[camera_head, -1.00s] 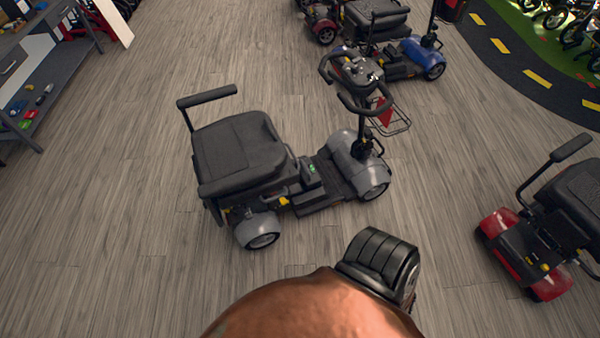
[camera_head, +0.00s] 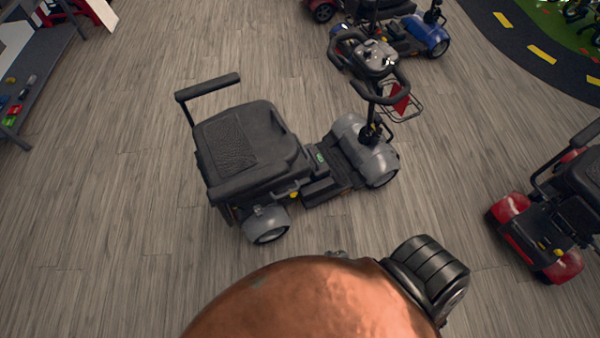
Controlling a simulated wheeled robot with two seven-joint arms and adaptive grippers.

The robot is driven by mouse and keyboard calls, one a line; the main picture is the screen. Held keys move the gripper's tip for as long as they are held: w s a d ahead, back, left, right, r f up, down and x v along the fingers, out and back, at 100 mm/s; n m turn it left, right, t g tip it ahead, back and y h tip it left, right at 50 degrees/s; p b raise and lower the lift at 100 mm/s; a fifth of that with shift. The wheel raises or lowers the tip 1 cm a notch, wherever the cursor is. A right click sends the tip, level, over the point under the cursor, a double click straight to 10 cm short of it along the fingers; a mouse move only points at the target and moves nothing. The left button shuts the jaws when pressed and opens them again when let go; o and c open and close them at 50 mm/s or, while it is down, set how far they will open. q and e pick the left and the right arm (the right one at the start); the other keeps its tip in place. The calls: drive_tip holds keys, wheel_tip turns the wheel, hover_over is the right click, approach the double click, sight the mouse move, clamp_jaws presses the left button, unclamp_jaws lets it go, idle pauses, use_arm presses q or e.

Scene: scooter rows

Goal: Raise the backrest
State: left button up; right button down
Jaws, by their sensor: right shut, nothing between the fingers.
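A grey mobility scooter (camera_head: 362,150) stands in the middle, its tiller and handlebars (camera_head: 372,62) toward the right. Its black backrest (camera_head: 232,140) lies folded flat over the seat, with a textured panel facing up. A black padded bar (camera_head: 208,87) on a post stands at the seat's far left corner. My left gripper is not in view.
A red scooter (camera_head: 548,222) stands at the right edge. A blue scooter (camera_head: 418,36) stands at the back. A grey bench (camera_head: 45,62) with small items is at the upper left. Wooden floor (camera_head: 120,220) is clear left of the grey scooter.

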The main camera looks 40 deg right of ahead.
drive_tip(key=w+d+r+n+t, duration=0.2)
drive_tip(key=w+r+n+t, duration=0.1)
drive_tip(key=w+r+n, duration=0.65)
drive_tip(key=n+t+h+b, duration=0.2)
drive_tip(key=n+t, duration=0.2)
drive_tip(key=n, duration=0.6)
approach(300, 172)
drive_tip(key=x, duration=0.2)
drive_tip(key=r+b+x, duration=0.1)
drive_tip(key=x, duration=0.4)
drive_tip(key=shift+w+a+r+b, duration=0.25)
drive_tip(key=shift+w+b, duration=0.05)
drive_tip(key=shift+b, duration=0.1)
drive_tip(key=shift+w+d+f, duration=0.1)
drive_tip(key=shift+w+f, duration=0.05)
drive_tip(key=shift+w, duration=0.3)
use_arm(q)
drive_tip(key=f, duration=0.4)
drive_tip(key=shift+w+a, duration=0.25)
